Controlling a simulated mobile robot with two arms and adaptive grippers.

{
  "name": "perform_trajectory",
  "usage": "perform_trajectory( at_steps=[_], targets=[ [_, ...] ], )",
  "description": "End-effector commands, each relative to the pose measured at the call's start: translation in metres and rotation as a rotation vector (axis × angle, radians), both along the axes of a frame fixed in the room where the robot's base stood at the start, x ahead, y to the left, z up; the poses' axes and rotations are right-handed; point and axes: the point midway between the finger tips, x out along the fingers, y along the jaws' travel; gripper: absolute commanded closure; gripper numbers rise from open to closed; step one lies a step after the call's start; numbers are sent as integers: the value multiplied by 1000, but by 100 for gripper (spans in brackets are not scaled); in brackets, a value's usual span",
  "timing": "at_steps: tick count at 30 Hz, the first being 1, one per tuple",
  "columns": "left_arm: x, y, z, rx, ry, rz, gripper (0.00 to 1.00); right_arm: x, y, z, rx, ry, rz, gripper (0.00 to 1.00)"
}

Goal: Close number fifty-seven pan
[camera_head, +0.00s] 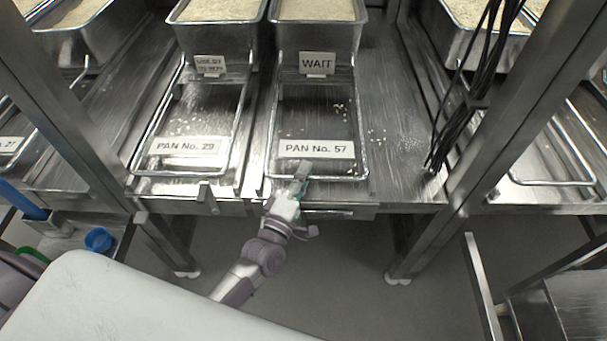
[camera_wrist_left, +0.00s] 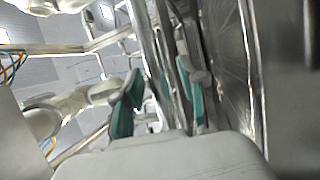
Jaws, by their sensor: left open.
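The number fifty-seven pan is marked by a white "PAN No. 57" label (camera_head: 316,149) near the front of a metal loop frame (camera_head: 359,120). Behind it stands a deep steel pan of rice (camera_head: 318,40) with a "WAIT" sign (camera_head: 317,63). My left gripper (camera_head: 302,176) is at the frame's front bar, just below the label, with its arm coming from below. In the left wrist view the gripper (camera_wrist_left: 158,98) has its teal pads apart, with metal edges visible between them. Whether the pads touch the bar cannot be told. My right gripper is not in view.
The "PAN No. 29" label (camera_head: 191,146) and its frame lie just left. Steel posts (camera_head: 511,110) stand on both sides, with black cables (camera_head: 462,90) hanging at the right. Loose grains lie on the steel shelf (camera_head: 395,120). Floor in front is open.

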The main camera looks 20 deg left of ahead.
Motion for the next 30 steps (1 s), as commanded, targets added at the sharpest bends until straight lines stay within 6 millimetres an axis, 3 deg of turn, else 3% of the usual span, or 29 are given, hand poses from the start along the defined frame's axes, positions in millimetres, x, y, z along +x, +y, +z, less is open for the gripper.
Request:
perform_trajectory(
  at_steps=[5, 8, 21, 30],
  targets=[
    [-5, 0, -2, 0, 2, -1, 59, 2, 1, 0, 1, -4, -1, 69],
    [-19, 1, -5, 1, 4, -2, 59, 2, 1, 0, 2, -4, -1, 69],
    [-102, 12, -20, 2, 3, -2, 59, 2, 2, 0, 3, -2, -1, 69],
    [-117, 14, -22, 0, -1, 0, 59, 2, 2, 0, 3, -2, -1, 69]
  ],
)
